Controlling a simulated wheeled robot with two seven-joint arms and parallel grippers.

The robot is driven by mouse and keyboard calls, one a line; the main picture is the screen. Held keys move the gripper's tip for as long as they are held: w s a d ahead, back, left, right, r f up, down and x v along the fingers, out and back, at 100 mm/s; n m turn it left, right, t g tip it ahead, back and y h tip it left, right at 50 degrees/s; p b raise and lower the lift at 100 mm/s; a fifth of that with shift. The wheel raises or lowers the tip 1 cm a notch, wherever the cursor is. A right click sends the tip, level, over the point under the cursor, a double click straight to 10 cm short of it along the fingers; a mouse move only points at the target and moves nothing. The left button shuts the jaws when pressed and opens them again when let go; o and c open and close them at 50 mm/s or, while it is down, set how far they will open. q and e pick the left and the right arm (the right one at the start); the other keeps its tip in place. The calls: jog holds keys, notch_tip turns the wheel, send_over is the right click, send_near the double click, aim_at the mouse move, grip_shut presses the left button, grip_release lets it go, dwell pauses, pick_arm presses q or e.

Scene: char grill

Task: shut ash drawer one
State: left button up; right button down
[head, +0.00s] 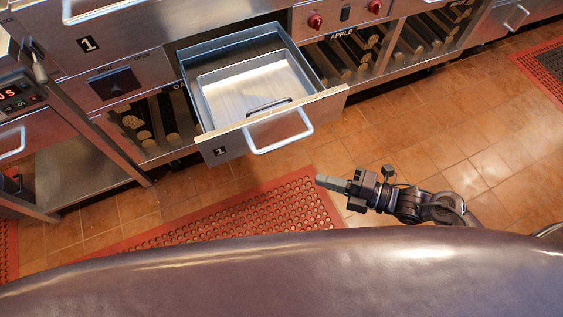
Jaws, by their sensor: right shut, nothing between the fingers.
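Ash drawer one (222,150) stands pulled well out from the grill cabinet, with a "1" label on its steel front. A pale bar handle (282,147) sticks out from the drawer front. My right gripper (320,181) is shut and empty. In the picture it shows below and to the right of the drawer handle, apart from it, pointing left. My left gripper is not in view.
Wood compartments flank the drawer, one labelled "APPLE" (341,34) on the right. A red perforated mat (235,217) lies on the tiled floor. Open floor (450,120) is at the right.

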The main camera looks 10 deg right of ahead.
jog(key=shift+n, duration=0.3)
jog(key=x, duration=0.4)
jog(key=w+x, duration=0.1)
jog(key=x, duration=0.7)
jog(key=shift+w+d+r+p, duration=0.1)
jog(key=shift+w+r+p, duration=0.15)
jog(key=shift+r+p, duration=0.15)
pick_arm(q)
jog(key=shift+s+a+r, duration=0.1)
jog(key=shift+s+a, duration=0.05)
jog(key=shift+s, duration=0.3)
pick_arm(e)
jog(key=shift+w+f, duration=0.2)
jog(key=shift+w, duration=0.2)
